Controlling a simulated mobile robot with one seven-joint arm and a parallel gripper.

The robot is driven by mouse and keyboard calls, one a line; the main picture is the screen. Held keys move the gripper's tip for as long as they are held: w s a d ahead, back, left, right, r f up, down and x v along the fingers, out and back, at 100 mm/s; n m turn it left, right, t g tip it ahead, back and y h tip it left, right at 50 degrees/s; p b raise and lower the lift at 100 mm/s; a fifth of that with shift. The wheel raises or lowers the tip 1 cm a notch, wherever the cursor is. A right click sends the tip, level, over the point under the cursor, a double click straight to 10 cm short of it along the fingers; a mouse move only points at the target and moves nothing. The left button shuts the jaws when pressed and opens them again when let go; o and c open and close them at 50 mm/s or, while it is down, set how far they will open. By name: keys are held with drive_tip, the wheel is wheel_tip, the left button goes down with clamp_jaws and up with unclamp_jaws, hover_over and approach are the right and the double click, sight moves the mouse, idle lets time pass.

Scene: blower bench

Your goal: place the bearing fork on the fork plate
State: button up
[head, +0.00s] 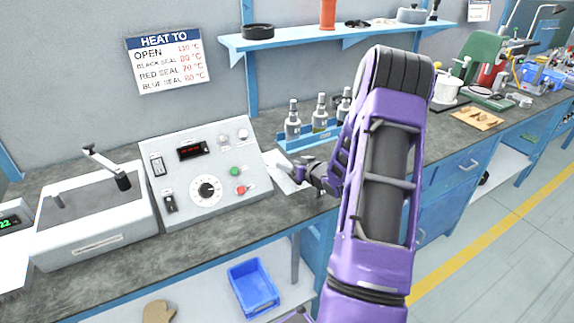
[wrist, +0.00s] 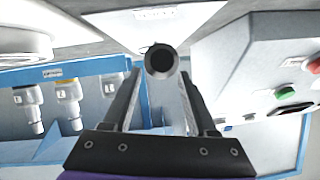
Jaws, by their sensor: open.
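A grey round part with a dark end (wrist: 160,60), which may be the bearing fork's handle, shows in the wrist view between and just beyond my fingertips; the rest of it is hidden. A white plate (wrist: 150,20), apparently the fork plate, lies behind it. In the head view the white plate (head: 286,181) is on the bench right of the control box, partly covered by my gripper (head: 304,172). My gripper also shows in the wrist view (wrist: 158,76), with its fingers apart on either side of the round part. I cannot tell whether they touch it.
The control box (head: 205,175) stands close on the left of my gripper. A blue rack (head: 312,138) with several bottles is just behind it. A blue shelf (head: 340,32) hangs above. A white machine (head: 95,220) stands farther left. The bench front strip is clear.

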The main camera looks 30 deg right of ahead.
drive_tip(key=v, duration=1)
drive_tip(key=shift+s+p, duration=0.1)
drive_tip(key=shift+p, duration=0.3)
